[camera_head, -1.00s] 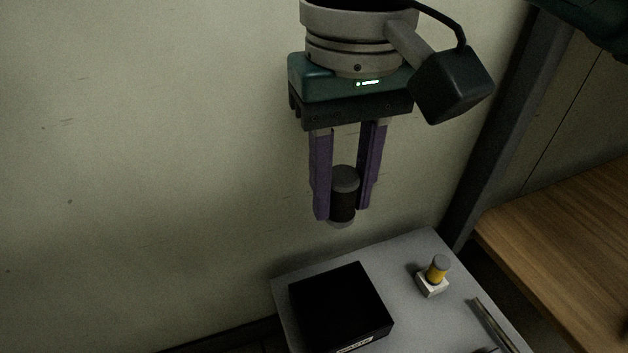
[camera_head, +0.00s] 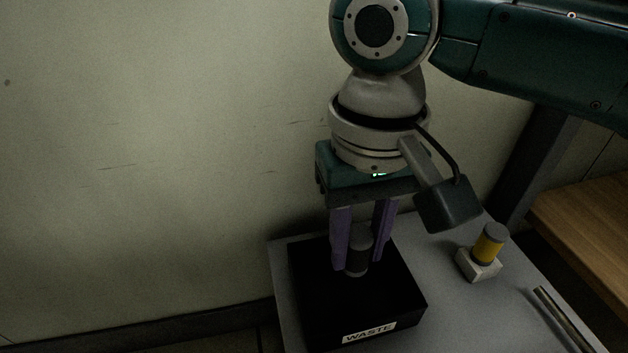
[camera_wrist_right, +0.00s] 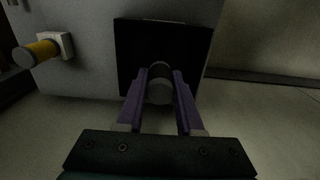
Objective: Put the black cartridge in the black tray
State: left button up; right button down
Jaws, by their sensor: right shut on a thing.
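My right gripper (camera_head: 358,268) is shut on the black cartridge (camera_head: 359,256), a dark cylinder with grey ends, held upright between two purple fingers. The cartridge also shows in the right wrist view (camera_wrist_right: 160,88), between the fingertips. The black tray (camera_head: 306,318) has a white label reading WASTE on its front side and stands on a grey table. In the head view the cartridge and fingertips overlap the tray's dark interior. I cannot tell whether the cartridge touches the tray's floor. The tray also shows in the right wrist view (camera_wrist_right: 130,45). My left gripper is not in view.
A yellow cartridge (camera_head: 488,247) with grey ends stands in a white block (camera_head: 478,266) right of the tray. A metal rod (camera_head: 562,318) lies near the right edge of the grey table (camera_head: 450,320). A wooden surface (camera_head: 590,225) is farther right. A pale wall stands behind.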

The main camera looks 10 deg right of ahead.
aim_at(354, 270)
notch_tip(354, 270, down, 5)
jog(key=b, duration=0.3)
jog(key=shift+r, duration=0.35)
jog(key=c, duration=1)
grip_release()
jog(key=o, duration=0.4)
jog(key=shift+o, duration=0.2)
